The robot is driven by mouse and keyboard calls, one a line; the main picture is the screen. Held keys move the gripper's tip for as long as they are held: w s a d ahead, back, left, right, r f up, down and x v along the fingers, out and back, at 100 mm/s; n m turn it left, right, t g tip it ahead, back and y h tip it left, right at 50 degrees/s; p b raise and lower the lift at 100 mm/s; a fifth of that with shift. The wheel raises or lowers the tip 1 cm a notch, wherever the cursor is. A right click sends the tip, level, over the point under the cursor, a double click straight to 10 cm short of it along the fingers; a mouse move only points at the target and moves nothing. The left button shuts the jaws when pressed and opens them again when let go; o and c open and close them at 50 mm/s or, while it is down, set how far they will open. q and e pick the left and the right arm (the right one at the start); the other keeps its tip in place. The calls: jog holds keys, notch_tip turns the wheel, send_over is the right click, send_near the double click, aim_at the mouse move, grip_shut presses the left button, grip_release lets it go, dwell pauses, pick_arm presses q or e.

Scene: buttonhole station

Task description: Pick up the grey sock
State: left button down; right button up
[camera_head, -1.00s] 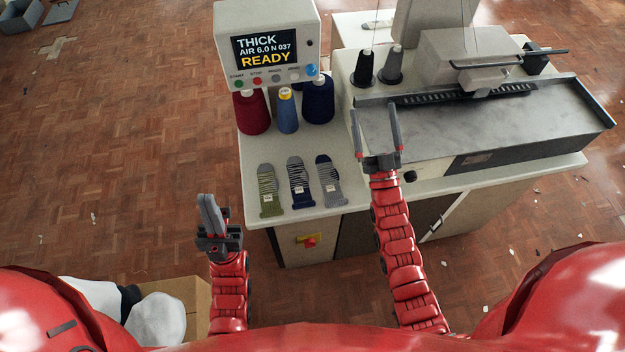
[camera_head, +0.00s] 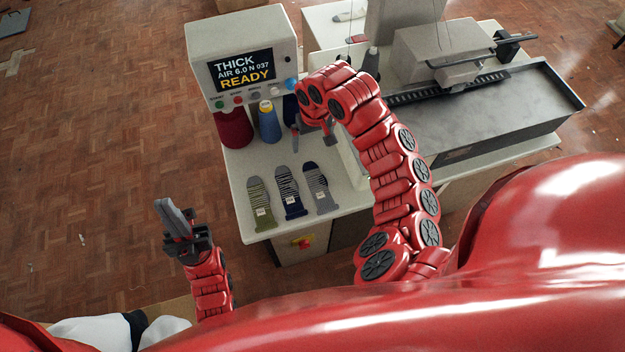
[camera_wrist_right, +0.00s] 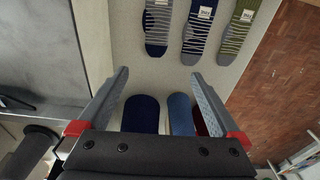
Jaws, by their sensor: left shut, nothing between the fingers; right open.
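The grey sock (camera_head: 320,190) has dark stripes and a dark toe. It lies flat on the table at the right end of a row of three socks, and it also shows at the top of the right wrist view (camera_wrist_right: 157,24). My right gripper (camera_head: 311,133) is open and empty, held above the table beyond the sock's toe. In the right wrist view its fingers (camera_wrist_right: 158,74) are spread, with the sock apart from them. My left gripper (camera_head: 162,208) is shut and empty, out over the floor left of the table.
A navy sock (camera_head: 290,194) and an olive sock (camera_head: 260,206) lie left of the grey one. Thread cones, including a blue one (camera_head: 269,124), stand behind. The control box (camera_head: 243,60) and the sewing machine (camera_head: 445,55) stand on the table (camera_head: 249,168).

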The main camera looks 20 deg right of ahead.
jog(key=shift+g, duration=0.5)
jog(key=f+b, duration=0.1)
jog(key=f, duration=0.2)
jog(key=s+f+b, duration=0.1)
jog(key=f+b, duration=0.1)
jog(key=f, duration=0.2)
jog(key=s+f+b, duration=0.1)
jog(key=f+b, duration=0.1)
jog(key=f, duration=0.1)
jog(key=shift+d+f, duration=0.1)
jog(key=shift+f, duration=0.25)
jog(key=f+p, duration=0.1)
jog(key=f, duration=0.1)
jog(key=f+p, duration=0.1)
jog(key=f, duration=0.1)
jog(key=shift+s+d, duration=0.15)
jog(key=shift+s, duration=0.25)
jog(key=shift+f, duration=0.7)
jog(key=shift+w, duration=0.1)
jog(key=shift+c, duration=0.2)
jog(key=c, duration=1)
jog(key=shift+r, duration=0.25)
jog(key=shift+c, duration=0.2)
